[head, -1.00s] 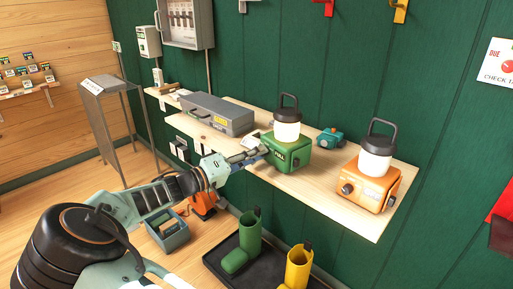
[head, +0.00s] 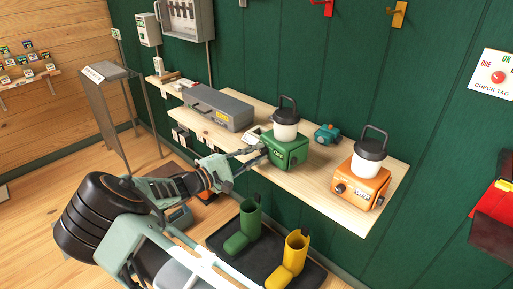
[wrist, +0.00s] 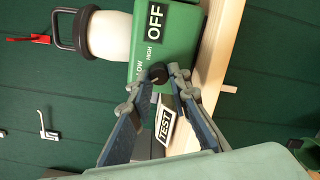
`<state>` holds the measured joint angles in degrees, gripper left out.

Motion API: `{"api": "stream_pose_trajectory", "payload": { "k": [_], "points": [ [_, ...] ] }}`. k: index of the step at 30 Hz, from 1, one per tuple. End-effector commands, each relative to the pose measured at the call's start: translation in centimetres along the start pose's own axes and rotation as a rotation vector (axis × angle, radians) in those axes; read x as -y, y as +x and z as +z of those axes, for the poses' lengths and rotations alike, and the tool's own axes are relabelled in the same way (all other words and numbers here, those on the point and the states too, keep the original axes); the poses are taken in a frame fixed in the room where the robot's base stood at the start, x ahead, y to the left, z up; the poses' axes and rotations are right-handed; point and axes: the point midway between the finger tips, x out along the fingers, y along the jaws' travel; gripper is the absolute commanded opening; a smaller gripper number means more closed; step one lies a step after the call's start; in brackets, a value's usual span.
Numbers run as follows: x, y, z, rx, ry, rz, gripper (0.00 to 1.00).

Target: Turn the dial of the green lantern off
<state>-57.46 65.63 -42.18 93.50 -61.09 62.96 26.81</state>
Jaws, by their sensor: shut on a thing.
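The green lantern (head: 284,152) stands upright on the wooden shelf, with a white globe and a dark handle. In the wrist view its green body (wrist: 178,43) shows the words OFF, LOW and HIGH. Its small black dial (wrist: 157,72) is between my fingertips. My gripper (wrist: 160,77) is shut on the dial, one finger on each side of it. In the head view my gripper (head: 259,154) reaches the lantern's left side, and the dial is hidden there. I cannot tell which mark the dial points to.
An orange lantern (head: 358,184) stands to the right on the shelf (head: 318,188). A small teal object (head: 327,133) lies behind, and a grey case (head: 218,107) to the left.

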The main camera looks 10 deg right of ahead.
Motion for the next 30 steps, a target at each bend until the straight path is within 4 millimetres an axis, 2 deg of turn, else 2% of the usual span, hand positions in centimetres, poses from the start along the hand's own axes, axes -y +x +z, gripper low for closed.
{"api": "stream_pose_trajectory", "payload": {
  "k": [6,15,30],
  "points": [
    [-0.12,0.00,0.11,0.000,-0.170,-0.001,0.00],
    [0.00,-0.03,0.02,-0.001,-0.318,0.000,0.00],
    [0.08,-0.02,-0.01,0.000,-0.369,0.001,0.00]
  ]
}}
